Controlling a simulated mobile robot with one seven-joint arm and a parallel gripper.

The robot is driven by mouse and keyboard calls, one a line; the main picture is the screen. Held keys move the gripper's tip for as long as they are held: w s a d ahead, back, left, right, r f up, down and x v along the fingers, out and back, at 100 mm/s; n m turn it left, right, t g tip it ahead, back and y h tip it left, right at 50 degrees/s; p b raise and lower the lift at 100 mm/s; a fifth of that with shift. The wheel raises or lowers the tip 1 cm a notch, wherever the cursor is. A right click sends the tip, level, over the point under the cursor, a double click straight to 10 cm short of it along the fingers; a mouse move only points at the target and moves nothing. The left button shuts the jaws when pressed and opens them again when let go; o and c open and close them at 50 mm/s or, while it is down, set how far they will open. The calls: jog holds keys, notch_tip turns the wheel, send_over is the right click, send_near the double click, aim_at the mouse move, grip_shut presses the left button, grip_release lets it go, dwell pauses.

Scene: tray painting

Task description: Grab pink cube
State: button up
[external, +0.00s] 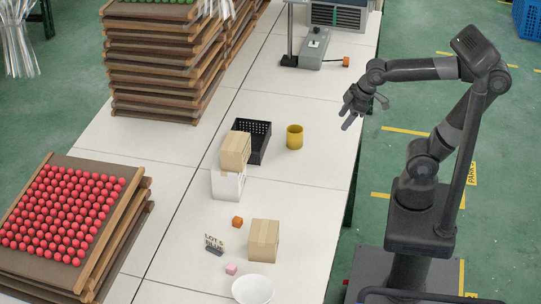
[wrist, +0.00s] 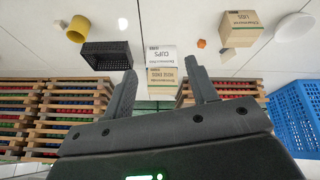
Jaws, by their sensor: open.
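The pink cube (external: 231,268) sits on the white table in the external view, between a small lettered sign and a white bowl. I cannot make it out in the wrist view. My gripper (external: 353,110) hangs over the table's right edge, well above and far from the cube. In the wrist view my gripper (wrist: 160,75) has its two fingers spread apart with nothing between them.
Near the cube are the white bowl (external: 253,290), a cardboard box (external: 264,241), an orange cube (external: 237,222) and the sign (external: 214,245). Farther back stand a white box (external: 228,185) with a carton (external: 235,150) on top, a black basket (external: 262,146) and a yellow cup (external: 294,137).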

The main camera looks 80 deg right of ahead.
jog(key=w+a+r+n+g, duration=0.1)
jog(key=w+a+n, duration=0.75)
jog(key=w, duration=0.35)
jog(key=n+g, duration=0.4)
jog(key=n, duration=1.8)
send_over(231, 266)
notch_tip(231, 266, down, 25)
notch_tip(231, 266, down, 10)
jog(key=shift+a+f, duration=0.1)
jog(key=shift+c, duration=0.5)
jog(key=c, duration=0.9)
jog(key=shift+c, duration=0.2)
